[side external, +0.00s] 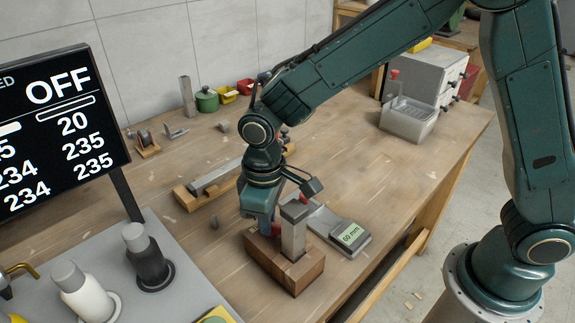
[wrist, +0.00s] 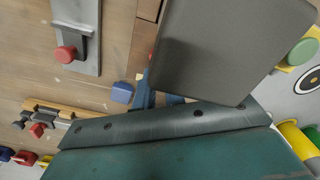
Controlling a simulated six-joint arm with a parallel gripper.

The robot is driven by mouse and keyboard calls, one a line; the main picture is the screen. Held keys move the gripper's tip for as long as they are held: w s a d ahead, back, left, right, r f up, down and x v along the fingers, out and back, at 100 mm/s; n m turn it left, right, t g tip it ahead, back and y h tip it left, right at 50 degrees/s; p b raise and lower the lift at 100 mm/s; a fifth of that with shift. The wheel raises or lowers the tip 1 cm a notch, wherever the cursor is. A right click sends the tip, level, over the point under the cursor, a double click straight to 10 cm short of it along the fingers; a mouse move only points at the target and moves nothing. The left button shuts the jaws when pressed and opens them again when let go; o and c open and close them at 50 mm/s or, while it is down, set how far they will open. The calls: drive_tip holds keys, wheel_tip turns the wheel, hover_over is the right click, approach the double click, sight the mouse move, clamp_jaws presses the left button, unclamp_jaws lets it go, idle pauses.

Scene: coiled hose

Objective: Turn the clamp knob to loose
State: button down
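A grey metal post (side external: 293,236) stands upright in a wooden block (side external: 286,274) on the bench. My gripper (side external: 264,221) points down close to the post's left side. A small red part (side external: 277,229) shows between the gripper and the post and may be the clamp knob; most of it is hidden. In the wrist view a large grey face (wrist: 225,45), which looks like the post, covers much of the scene. Blue finger parts (wrist: 146,96) show only partly below it, so the grip cannot be told. Another red knob (wrist: 66,54) sits on a grey plate.
A metal rail on wood (side external: 212,178) lies behind the gripper. A grey panel with a black knob (side external: 150,265) and a white knob (side external: 88,294) is at left. The bench's right side is mostly clear.

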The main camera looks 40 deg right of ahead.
drive_tip(key=shift+n, duration=0.8)
drive_tip(key=c, duration=1.5)
unclamp_jaws()
drive_tip(key=shift+o, duration=0.2)
drive_tip(key=shift+r, duration=0.1)
wheel_tip(320, 180, up, 14)
